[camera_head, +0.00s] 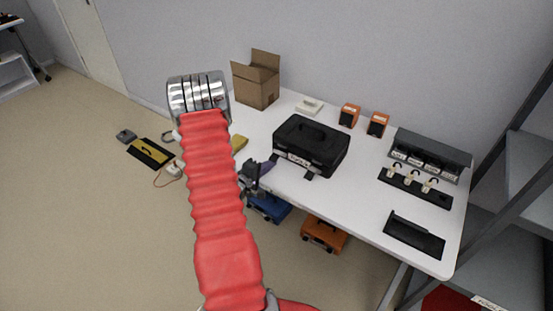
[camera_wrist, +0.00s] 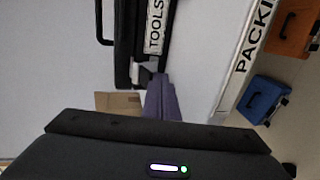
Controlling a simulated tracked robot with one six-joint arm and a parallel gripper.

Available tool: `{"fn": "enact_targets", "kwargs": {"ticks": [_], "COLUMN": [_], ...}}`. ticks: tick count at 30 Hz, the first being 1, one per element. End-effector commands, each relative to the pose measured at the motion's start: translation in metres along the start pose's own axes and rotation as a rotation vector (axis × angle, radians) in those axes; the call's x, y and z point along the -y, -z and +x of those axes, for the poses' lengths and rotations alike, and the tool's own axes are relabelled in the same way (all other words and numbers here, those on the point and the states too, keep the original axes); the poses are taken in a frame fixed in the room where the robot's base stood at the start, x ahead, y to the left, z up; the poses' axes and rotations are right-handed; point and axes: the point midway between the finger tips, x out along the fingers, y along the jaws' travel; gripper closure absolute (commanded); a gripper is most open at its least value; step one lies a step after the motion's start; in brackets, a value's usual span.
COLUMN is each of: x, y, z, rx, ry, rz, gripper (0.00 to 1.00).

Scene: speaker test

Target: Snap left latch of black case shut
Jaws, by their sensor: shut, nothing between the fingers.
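The black case (camera_head: 311,140) stands on the white table with its lid down and a "TOOLS" label on its front; it also shows at the top of the wrist view (camera_wrist: 123,45). The left latch (camera_wrist: 144,75) is a dark piece at the case front, close to my fingertips. The right latch (camera_head: 308,175) sticks out from the front in the head view. My gripper (camera_head: 267,165) has purple fingers, shut and empty, at the case's front left; they also show in the wrist view (camera_wrist: 162,95). I cannot tell whether they touch the latch.
A cardboard box (camera_head: 255,85) stands behind the case. Orange items (camera_head: 349,115) and a dark rack (camera_head: 430,155) stand to the right. A blue case (camera_head: 269,207) and an orange case (camera_head: 324,234) are below the table's front edge.

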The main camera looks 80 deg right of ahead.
Motion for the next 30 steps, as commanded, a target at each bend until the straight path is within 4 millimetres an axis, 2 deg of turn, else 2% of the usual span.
{"fn": "enact_targets", "kwargs": {"ticks": [30], "x": [0.014], "y": [0.0], "z": [-0.055], "rx": [-0.002], "ry": [-0.001], "rz": [0.0], "gripper": [1.0]}}
